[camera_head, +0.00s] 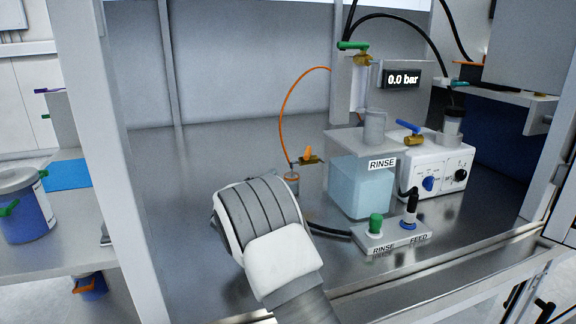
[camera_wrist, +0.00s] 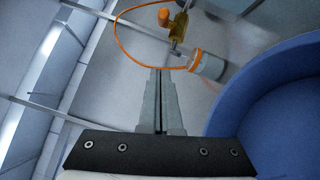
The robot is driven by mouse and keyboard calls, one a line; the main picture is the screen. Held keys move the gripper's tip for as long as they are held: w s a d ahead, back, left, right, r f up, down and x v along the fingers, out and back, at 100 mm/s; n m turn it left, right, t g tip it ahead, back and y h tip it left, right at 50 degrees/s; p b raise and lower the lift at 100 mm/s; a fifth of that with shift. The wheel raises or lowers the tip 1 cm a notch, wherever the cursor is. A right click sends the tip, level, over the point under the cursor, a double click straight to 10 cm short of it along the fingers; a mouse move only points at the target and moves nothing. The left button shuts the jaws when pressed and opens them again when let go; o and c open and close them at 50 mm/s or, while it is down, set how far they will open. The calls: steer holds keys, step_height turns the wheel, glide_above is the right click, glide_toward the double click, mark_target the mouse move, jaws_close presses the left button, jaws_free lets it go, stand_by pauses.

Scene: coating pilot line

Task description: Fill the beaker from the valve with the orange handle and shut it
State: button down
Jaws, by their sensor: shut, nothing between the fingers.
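The valve with the orange handle (camera_head: 308,154) has a brass body and stands at the middle of the bench, left of the rinse tank. It also shows at the top of the wrist view (camera_wrist: 177,27). A small clear vessel with an orange band (camera_head: 292,186) is close to the valve, and it shows in the wrist view (camera_wrist: 209,64). I cannot tell whether it is the beaker, or its liquid level. My gripper (camera_wrist: 160,72) is shut and empty, its fingertips pointing towards the valve and vessel, apart from both in the picture. In the head view my arm hides the fingers.
A rinse tank (camera_head: 362,190) of pale blue liquid stands right of the valve. A white control unit (camera_head: 432,168) and a button box (camera_head: 391,239) are beside it. An orange tube (camera_head: 283,100) arches to the valve area. A large blue curved surface (camera_wrist: 275,110) fills the wrist view's right.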

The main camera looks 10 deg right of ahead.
mark_target(308, 153)
steer(key=w+d+r, duration=0.1)
steer(key=w+d, duration=0.6)
steer(key=d, duration=0.1)
steer(key=shift+w+d+r+b, duration=0.2)
steer(key=shift+d+r+b, duration=0.15)
steer(key=shift+d+b, duration=0.05)
steer(key=shift+f+b, duration=0.15)
steer(key=shift+b, duration=0.25)
